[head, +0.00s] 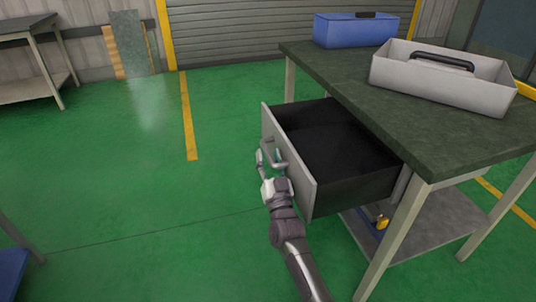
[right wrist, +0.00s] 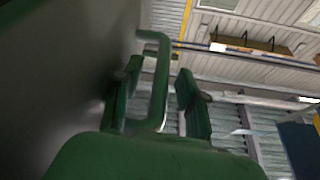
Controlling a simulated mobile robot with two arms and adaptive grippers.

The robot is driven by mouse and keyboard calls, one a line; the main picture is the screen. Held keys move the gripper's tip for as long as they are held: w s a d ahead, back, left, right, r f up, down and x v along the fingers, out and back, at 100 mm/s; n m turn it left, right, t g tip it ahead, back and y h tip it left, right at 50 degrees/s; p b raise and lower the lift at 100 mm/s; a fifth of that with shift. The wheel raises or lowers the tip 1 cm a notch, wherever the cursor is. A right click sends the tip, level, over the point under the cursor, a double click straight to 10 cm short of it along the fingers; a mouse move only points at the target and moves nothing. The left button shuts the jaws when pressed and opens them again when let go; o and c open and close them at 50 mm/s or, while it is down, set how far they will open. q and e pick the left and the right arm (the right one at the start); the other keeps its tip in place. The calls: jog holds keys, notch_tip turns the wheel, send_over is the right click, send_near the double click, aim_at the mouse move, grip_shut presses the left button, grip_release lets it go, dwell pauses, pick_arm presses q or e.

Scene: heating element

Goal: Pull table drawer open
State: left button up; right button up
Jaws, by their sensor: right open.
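The table drawer (head: 290,160) is grey with a dark inside and stands pulled well out of the table (head: 420,135). Its inside looks empty. The drawer's bar handle (head: 270,155) is on its front face. My right gripper (head: 266,162) is at the handle, in front of the drawer face. In the right wrist view the handle (right wrist: 158,85) stands between the two green fingers of the gripper (right wrist: 160,95). The fingers are open, with a gap on the right side of the handle. My left gripper is not in view.
A grey tote tray (head: 440,80) and a blue box (head: 355,30) stand on the tabletop. A lower shelf (head: 425,240) sits under the table, with a table leg (head: 395,235) near the drawer. The green floor (head: 140,190) left of the drawer is clear.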

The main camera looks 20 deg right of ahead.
jog(key=v, duration=1)
jog(key=shift+s, duration=0.35)
jog(key=shift+f, duration=0.1)
